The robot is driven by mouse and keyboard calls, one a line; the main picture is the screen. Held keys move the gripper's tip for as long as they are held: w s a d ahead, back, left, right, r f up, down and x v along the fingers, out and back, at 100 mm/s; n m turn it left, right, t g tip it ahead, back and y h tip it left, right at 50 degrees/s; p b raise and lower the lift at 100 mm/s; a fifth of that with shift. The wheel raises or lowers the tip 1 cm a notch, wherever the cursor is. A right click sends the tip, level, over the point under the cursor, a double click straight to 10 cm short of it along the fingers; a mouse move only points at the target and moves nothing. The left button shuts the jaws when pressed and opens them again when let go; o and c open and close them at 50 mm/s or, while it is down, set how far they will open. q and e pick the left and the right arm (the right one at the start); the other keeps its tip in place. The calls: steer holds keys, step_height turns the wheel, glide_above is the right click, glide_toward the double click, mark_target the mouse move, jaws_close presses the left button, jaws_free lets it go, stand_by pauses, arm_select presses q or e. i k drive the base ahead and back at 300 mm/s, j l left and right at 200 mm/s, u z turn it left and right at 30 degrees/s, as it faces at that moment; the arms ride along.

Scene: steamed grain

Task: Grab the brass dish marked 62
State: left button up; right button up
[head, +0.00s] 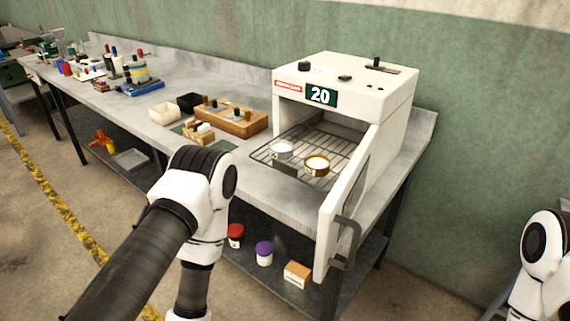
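A brass dish (317,170) holding white contents sits on the wire rack of the open oven, towards its front right. A silver-grey dish (283,156) with pale contents sits just behind it to the left on the same rack. Any marking on the dishes is too small to read. The wire rack (262,153) sticks out of the oven mouth. My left arm comes in from the lower left in front of the bench, but its gripper is out of view. Only links of my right arm show at the right edge; its gripper is out of view.
The white oven (345,80) shows 20 on its display. Its door (345,205) stands open at the right of the rack, with a dark handle. A wooden block rack (232,120) and white tray (163,113) stand left. Jars and a box (297,275) sit on the lower shelf.

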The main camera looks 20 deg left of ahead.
mark_target(315, 165)
steer(key=k+j, duration=0.1)
steer(key=j, duration=0.35)
steer(key=j+z, duration=0.1)
steer(key=j, duration=0.35)
steer(key=k+j, duration=0.15)
steer(key=j, duration=0.3)
steer(key=z, duration=0.05)
